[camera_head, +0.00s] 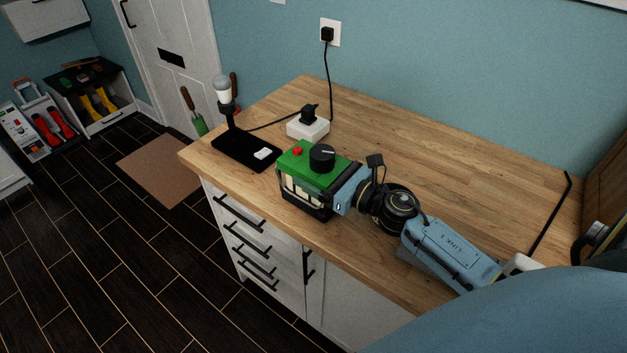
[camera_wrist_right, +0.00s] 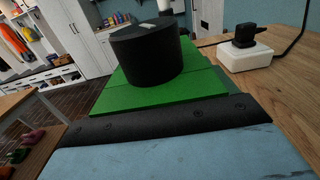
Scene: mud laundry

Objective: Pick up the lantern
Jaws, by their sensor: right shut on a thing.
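The lantern (camera_head: 308,168) has a green top with a black knob and a red button, and a dark-framed pale body. It is upright at the front edge of the wooden counter (camera_head: 420,170). I cannot tell whether its base touches the wood. My right gripper (camera_head: 338,188) is shut on the lantern from its right side, and my right arm reaches over the counter. In the right wrist view, the lantern's green top and black knob (camera_wrist_right: 148,55) fill the middle, beyond the gripper's dark edge. The fingertips are hidden. My left gripper is not in view.
A black stand with a bulb (camera_head: 224,90) and a white box with a black plug (camera_head: 308,127) stand behind the lantern, with a cord to the wall socket (camera_head: 328,34). The counter's back right is mostly clear. Drawers with black handles lie below.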

